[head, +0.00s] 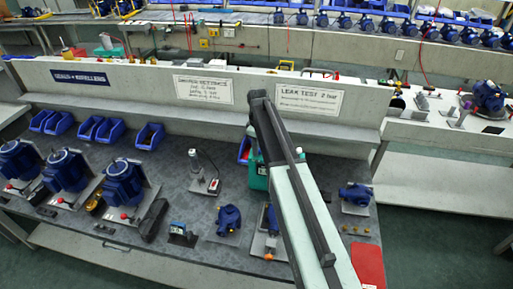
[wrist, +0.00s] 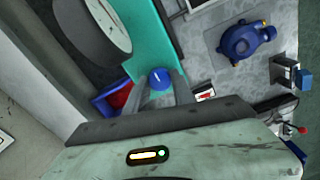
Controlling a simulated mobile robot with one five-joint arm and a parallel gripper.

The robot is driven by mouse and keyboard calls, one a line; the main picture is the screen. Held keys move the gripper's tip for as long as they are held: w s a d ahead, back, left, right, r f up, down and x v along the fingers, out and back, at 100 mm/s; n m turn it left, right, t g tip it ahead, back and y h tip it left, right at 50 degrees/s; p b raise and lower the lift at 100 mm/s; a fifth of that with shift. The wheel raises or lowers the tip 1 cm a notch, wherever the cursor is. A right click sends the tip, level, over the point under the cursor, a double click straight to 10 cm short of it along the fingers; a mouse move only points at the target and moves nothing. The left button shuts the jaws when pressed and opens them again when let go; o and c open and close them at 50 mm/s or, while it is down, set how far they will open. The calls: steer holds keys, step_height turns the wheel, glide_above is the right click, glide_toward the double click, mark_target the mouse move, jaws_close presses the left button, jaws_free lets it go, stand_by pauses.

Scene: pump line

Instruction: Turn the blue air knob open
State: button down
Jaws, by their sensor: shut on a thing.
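The blue air knob (wrist: 159,79) shows in the wrist view on the edge of a teal unit (wrist: 143,40). A short pale mark line is on its face. My gripper (wrist: 157,86) has one dark finger on each side of the knob and is shut on it. The finger contact is partly hard to see at this size. In the head view the teal unit (head: 259,176) stands on the grey bench, largely behind my arm. The knob and my gripper are hidden there.
In the wrist view a blue pump (wrist: 243,42) lies to the right, and a blue bin with red inside (wrist: 118,99) sits left of the fingers. In the head view several motors stand at left and a red plate (head: 368,264) lies at right on the bench (head: 160,178).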

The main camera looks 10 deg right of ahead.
steer(key=shift+w, duration=0.15)
steer(key=c, duration=1.1)
jaws_free()
steer(key=shift+o, duration=0.2)
step_height(320, 180, up, 8)
steer(key=p, duration=0.8)
steer(key=shift+f, duration=0.1)
